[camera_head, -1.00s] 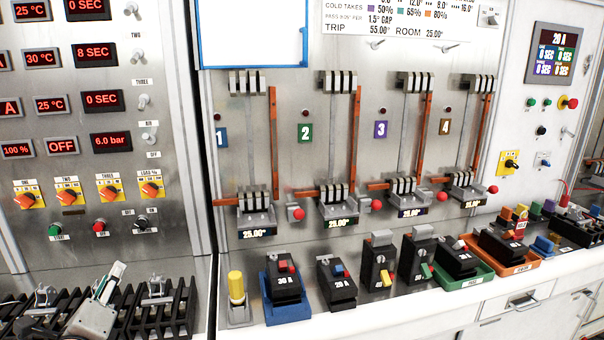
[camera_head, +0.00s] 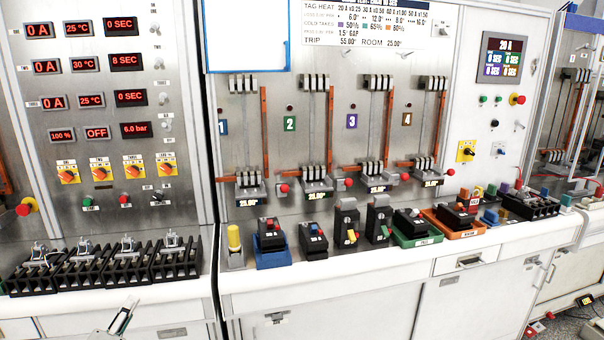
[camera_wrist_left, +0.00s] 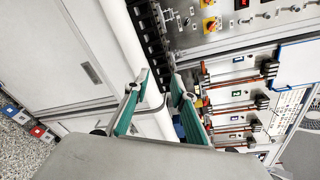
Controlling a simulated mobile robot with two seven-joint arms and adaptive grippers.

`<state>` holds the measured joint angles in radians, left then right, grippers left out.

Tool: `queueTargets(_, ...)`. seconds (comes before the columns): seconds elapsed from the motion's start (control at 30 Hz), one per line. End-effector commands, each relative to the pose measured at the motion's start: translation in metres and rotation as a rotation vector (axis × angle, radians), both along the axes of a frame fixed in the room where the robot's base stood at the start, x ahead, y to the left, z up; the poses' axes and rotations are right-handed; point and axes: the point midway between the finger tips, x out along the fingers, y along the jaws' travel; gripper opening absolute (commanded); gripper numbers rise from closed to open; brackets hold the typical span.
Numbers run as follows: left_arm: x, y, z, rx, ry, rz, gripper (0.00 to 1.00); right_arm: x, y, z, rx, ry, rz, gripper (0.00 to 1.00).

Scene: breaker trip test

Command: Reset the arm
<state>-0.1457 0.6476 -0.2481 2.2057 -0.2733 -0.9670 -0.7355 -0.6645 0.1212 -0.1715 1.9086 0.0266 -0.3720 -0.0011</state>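My left gripper (camera_head: 122,318) shows only in part at the bottom edge of the head view, in front of the bench's front edge and below the row of black terminal blocks. In the left wrist view its two fingers (camera_wrist_left: 160,84) with green pads stand apart, with nothing between them. The bench and the panels lie beyond the fingertips. My right gripper is in neither view.
A white bench (camera_head: 350,262) carries black terminal blocks (camera_head: 125,262), a yellow-topped post (camera_head: 234,238), a blue tray (camera_head: 272,258), a green tray (camera_head: 417,240) and an orange tray (camera_head: 455,230) with breakers. Metal panels rise behind. Cabinet fronts (camera_head: 370,310) lie below.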

Motion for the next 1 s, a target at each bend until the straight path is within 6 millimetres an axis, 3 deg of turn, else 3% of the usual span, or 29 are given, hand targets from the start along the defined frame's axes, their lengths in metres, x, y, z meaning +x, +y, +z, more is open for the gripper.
queueTargets(0.03,-0.007,-0.008,-0.030,-0.108,0.039,0.000,0.25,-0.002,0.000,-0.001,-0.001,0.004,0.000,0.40)
queueTargets(0.17,-0.035,-0.036,-0.106,-0.426,0.133,0.012,0.25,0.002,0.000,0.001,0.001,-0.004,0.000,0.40)
queueTargets(0.3,-0.080,-0.073,-0.185,-0.811,0.232,0.080,0.25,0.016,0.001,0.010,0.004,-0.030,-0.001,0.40)
queueTargets(0.5,-0.157,-0.124,-0.271,-1.350,0.325,0.269,0.25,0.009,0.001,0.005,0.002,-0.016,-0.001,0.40)
queueTargets(0.7,-0.209,-0.155,-0.310,-1.680,0.338,0.439,0.25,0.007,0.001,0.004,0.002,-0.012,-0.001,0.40)
queueTargets(1.0,-0.219,-0.160,-0.316,-1.753,0.334,0.479,0.25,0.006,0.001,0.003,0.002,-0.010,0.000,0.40)
